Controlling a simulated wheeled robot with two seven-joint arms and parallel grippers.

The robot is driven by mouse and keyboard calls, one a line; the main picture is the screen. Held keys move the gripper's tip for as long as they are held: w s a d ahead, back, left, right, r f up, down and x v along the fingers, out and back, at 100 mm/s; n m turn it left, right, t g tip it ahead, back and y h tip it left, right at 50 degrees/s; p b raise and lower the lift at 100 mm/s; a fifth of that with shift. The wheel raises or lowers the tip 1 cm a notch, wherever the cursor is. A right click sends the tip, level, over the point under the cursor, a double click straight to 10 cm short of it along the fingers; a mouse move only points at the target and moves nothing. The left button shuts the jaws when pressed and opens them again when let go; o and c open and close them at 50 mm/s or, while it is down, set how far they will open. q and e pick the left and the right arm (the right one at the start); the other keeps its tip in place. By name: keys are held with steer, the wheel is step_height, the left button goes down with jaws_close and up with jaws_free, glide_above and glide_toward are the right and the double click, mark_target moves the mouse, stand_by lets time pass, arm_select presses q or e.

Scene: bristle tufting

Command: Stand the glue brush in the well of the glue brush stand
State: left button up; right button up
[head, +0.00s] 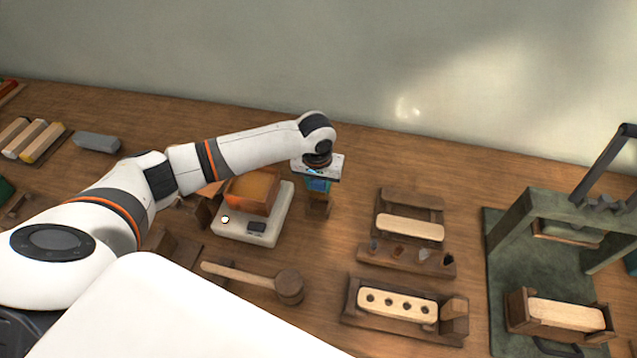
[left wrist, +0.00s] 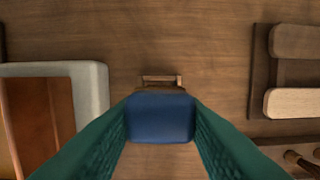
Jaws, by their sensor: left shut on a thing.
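My left gripper (head: 318,186) is over the table behind the middle, pointing down. Its teal fingers are shut on a blue block-like end, which I take as the top of the glue brush (left wrist: 160,118). The small brown wooden glue brush stand (head: 319,207) is directly below the gripper. In the left wrist view the stand (left wrist: 161,80) shows as a wooden edge just beyond the blue end. The brush's lower part and the well are hidden, so I cannot tell whether the brush is inside the well. My right gripper is not in view.
A pale scale-like slab (head: 283,222) with an orange-brown pot (head: 252,190) stands close left of the stand. A mallet (head: 288,288) lies in front. Wooden racks and a drilled block (head: 398,303) are to the right, then a green press (head: 515,235). Bare table lies behind the stand.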

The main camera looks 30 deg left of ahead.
mark_target(318, 198)
arm_select(q)
steer(key=shift+f, duration=0.25)
stand_by(0.3)
steer(key=shift+p, duration=1.15)
stand_by(0.6)
steer(key=shift+f, duration=0.2)
stand_by(0.4)
steer(key=shift+f+b, duration=1)
steer(key=shift+f, duration=1.25)
steer(key=shift+f, duration=0.1)
steer(key=shift+f, duration=0.35)
steer(key=o, duration=1.3)
steer(key=shift+o, duration=0.2)
